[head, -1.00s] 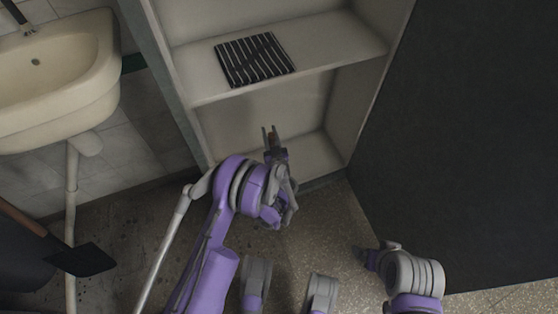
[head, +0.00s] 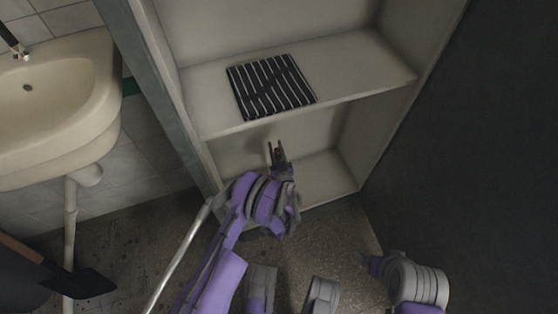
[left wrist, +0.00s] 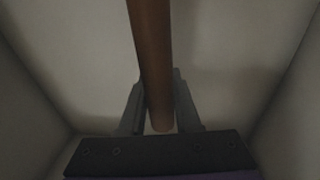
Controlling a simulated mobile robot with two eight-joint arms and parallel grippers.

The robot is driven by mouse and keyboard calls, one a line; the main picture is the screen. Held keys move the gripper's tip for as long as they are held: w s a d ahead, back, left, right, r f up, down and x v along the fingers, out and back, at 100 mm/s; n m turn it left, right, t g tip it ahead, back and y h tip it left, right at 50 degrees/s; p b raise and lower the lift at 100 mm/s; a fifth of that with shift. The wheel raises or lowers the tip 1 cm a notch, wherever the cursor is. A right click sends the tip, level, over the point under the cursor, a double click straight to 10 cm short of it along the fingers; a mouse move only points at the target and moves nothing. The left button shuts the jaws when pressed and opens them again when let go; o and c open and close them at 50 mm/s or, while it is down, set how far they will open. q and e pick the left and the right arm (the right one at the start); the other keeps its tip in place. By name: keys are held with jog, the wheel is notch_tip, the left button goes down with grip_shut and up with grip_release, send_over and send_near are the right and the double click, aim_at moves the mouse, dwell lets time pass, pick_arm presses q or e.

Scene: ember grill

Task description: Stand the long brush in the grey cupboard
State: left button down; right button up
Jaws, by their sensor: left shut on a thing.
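The grey cupboard (head: 165,92) stands open ahead, with one shelf (head: 366,85) across it and a lower compartment (head: 327,178) below. My left gripper (head: 278,155) reaches into the opening of the lower compartment, under the shelf edge. It is shut on a brown, round wooden handle, the long brush (left wrist: 152,65), which runs up between the fingers in the left wrist view. The brush's head does not show. My right gripper (head: 369,262) is low at the right, outside the cupboard; its fingers are too small and dark to read.
A black barred grate (head: 270,86) lies on the shelf. A washbasin (head: 60,110) with its pipe (head: 70,225) is at the left. A black flat tool (head: 82,284) with a wooden handle is at the lower left. A dark panel (head: 490,170) bounds the right side.

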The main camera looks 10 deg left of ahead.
pick_arm(q)
jog(key=shift+f+b, duration=0.6)
jog(key=shift+f, duration=1.85)
jog(key=c, duration=0.6)
grip_release()
jog(key=shift+f, duration=0.1)
